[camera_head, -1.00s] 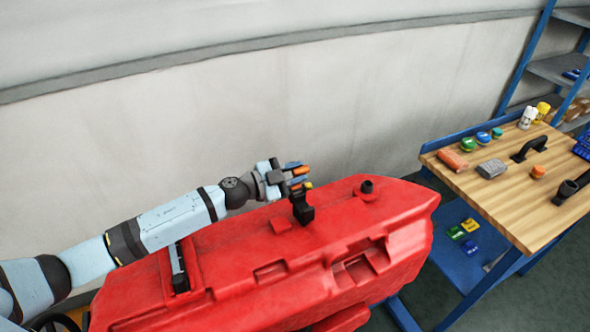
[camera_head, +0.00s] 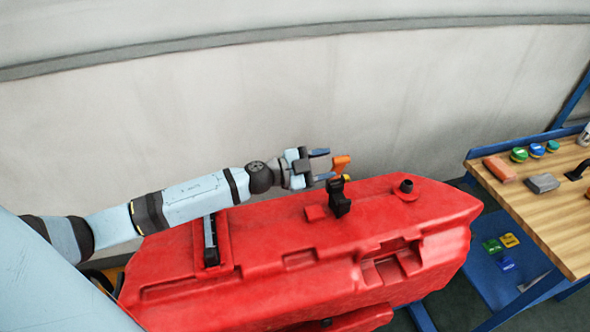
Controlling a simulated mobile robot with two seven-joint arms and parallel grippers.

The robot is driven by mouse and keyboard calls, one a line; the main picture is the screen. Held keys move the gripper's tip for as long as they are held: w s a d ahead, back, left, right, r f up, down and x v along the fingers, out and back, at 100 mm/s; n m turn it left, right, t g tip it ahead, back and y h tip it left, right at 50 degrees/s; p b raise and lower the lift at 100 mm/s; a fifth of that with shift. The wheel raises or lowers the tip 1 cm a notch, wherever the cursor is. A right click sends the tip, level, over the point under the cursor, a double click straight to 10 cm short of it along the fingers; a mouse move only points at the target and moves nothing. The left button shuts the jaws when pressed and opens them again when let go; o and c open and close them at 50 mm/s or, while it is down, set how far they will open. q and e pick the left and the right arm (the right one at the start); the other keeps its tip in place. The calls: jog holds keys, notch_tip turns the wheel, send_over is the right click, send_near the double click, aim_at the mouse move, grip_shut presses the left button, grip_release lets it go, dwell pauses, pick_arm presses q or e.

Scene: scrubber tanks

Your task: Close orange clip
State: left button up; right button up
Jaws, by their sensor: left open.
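The orange clip (camera_head: 340,163) stands up at the far edge of the red tank (camera_head: 270,232), just behind a black bracket (camera_head: 339,198) on the tank's top. A small yellow part (camera_head: 346,178) sits between the clip and the bracket. My left gripper (camera_head: 325,164) reaches in from the left with its fingers pointing right at the clip. Its fingers are apart, one above the other in the picture, with their tips close to the clip's left side. I cannot tell whether they touch it. My right gripper is not in view.
A black handle (camera_head: 210,240) and a black cap (camera_head: 406,187) are on the tank's top. A wooden-topped workbench (camera_head: 539,208) with several small items stands at the right. A pale curved wall (camera_head: 390,100) rises behind the tank.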

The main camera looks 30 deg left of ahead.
pick_arm(q)
jog(key=b+v, duration=0.2)
jog(key=v, duration=0.8)
jog(key=shift+s+a, duration=0.2)
jog(key=shift+s, duration=0.1)
